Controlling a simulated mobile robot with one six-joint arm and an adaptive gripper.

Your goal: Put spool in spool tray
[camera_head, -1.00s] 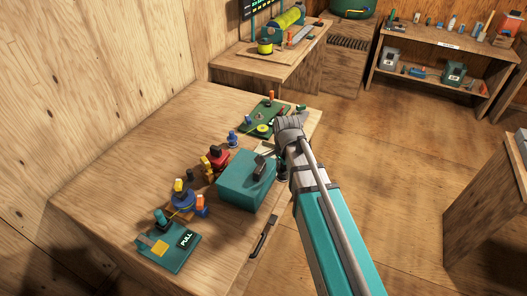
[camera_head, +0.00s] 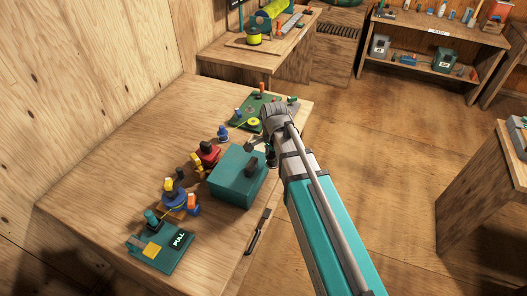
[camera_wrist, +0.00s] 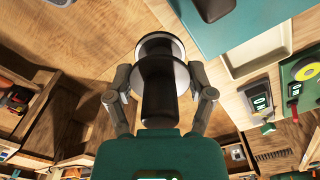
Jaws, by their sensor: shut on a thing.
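A dark spool (camera_wrist: 160,72) with a pale, shiny rim is between the fingers of my gripper (camera_wrist: 160,88) in the wrist view. The fingers are shut on its sides. In the head view my arm's end is over the right edge of the table, beside the teal box (camera_head: 238,176); the gripper and spool are mostly hidden there. A cream shallow tray (camera_wrist: 262,62) lies to the upper right of the spool in the wrist view, next to the teal box (camera_wrist: 230,18). Whether it is the spool tray I cannot tell. The spool is apart from it.
A green board (camera_head: 245,112) with a yellow disc is behind the box. Red, yellow and blue pieces and a PULL board (camera_head: 150,250) are to its left. A black-handled tool (camera_head: 258,232) lies at the table edge. The table's left part is clear. Shelves (camera_head: 425,65) stand farther back.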

